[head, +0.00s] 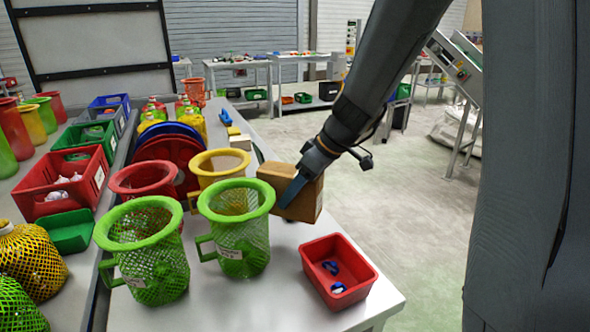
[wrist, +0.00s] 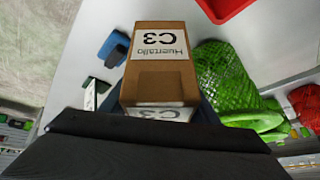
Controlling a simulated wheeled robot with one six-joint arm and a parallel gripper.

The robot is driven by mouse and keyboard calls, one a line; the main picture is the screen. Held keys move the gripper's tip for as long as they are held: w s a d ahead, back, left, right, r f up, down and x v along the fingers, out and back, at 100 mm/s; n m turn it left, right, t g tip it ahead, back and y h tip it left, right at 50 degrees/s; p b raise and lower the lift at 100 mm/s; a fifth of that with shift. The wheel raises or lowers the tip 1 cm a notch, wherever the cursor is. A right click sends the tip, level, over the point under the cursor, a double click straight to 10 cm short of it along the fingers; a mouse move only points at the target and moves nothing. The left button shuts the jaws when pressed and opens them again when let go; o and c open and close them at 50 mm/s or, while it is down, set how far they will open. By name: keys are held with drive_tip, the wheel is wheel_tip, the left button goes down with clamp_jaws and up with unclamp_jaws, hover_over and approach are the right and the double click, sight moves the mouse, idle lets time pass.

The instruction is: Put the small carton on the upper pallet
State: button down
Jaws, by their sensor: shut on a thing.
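A brown carton (head: 311,200) is in my gripper (head: 293,189) at the right edge of the bench, behind the red bin. A blue finger lies along the carton's near side; the far finger is hidden. In the wrist view the carton (wrist: 160,78) fills the middle, with white labels reading "Huertallo" and "C3". I cannot tell whether its base touches the bench. I cannot make out an upper pallet in either view.
A green net basket (head: 240,240) and a yellow-rimmed one (head: 219,170) stand close left of the carton. A red bin (head: 366,291) with blue and white pieces is in front. Bare bench lies between bin and baskets. Open floor (head: 405,200) is to the right.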

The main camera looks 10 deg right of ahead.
drive_tip(key=shift+f, duration=4.35)
drive_tip(key=shift+f, duration=0.1)
drive_tip(key=c, duration=1.1)
unclamp_jaws()
drive_tip(key=shift+f, duration=0.1)
drive_tip(key=o, duration=0.4)
drive_tip(key=shift+o, duration=0.2)
